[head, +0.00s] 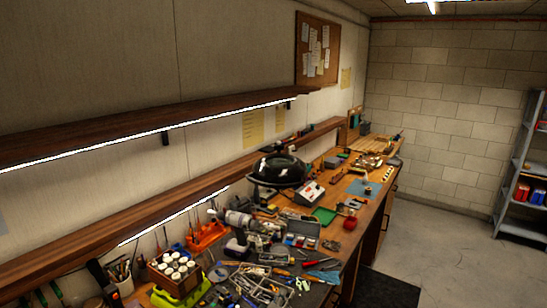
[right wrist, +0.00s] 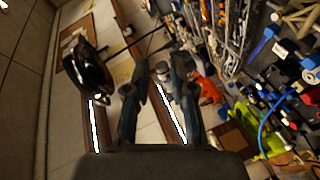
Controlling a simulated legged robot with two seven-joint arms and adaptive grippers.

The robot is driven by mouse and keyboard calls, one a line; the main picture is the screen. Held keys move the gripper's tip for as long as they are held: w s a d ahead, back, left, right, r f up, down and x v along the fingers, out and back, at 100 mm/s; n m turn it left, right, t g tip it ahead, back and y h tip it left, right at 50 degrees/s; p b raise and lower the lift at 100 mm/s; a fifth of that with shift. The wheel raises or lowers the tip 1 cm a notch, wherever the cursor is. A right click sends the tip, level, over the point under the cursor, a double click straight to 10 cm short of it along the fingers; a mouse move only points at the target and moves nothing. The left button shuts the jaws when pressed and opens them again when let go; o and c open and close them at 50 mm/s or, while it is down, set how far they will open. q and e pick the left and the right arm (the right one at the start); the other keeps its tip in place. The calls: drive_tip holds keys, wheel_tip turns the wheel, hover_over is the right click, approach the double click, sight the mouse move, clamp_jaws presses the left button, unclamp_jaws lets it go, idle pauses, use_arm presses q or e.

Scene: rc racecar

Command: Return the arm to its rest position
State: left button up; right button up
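My right gripper (right wrist: 160,68) shows in the right wrist view, with its two dark fingers spread apart. A small grey-and-dark shape shows in the gap and seems to lie beyond the fingers; I see no grip on it. The wrist picture is turned on its side, with the bench clutter on the right and the shelves on the left. In the head view I cannot clearly make out my right gripper among the dark shapes over the bench. My left gripper is in neither view.
A wooden workbench (head: 377,208) runs along the wall, crowded with tools. A black round-headed object (head: 278,170) stands above it. A grey drill-like tool (head: 240,220), an orange caddy (head: 207,236) and a green holder (head: 178,298) are nearer. Shelves overhang; the floor (head: 440,245) at right is clear.

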drive_tip(key=s+d+f+m+g+y, duration=0.1)
drive_tip(key=s+d+f+m+g, duration=0.2)
drive_tip(key=s+d+f, duration=0.45)
drive_tip(key=s+d+f+m+g+y, duration=0.1)
drive_tip(key=s+d+f+m+g, duration=0.2)
drive_tip(key=s+f, duration=0.8)
drive_tip(key=s+d+f+m+g+y, duration=0.1)
drive_tip(key=s+d+f+g, duration=0.15)
drive_tip(key=s, duration=0.55)
drive_tip(key=s+d+f+m+g, duration=0.15)
drive_tip(key=s+d, duration=0.25)
drive_tip(key=s, duration=0.5)
drive_tip(key=s+d+f+g+y, duration=0.1)
drive_tip(key=s+d+f, duration=0.2)
drive_tip(key=s, duration=0.5)
wheel_tip(320, 180, down, 28)
drive_tip(key=s+g, duration=0.2)
drive_tip(key=s+d+f, duration=0.3)
drive_tip(key=s+f, duration=1.1)
drive_tip(key=s, duration=0.2)
drive_tip(key=shift+s+f+g, duration=0.3)
drive_tip(key=shift+s+f, duration=0.1)
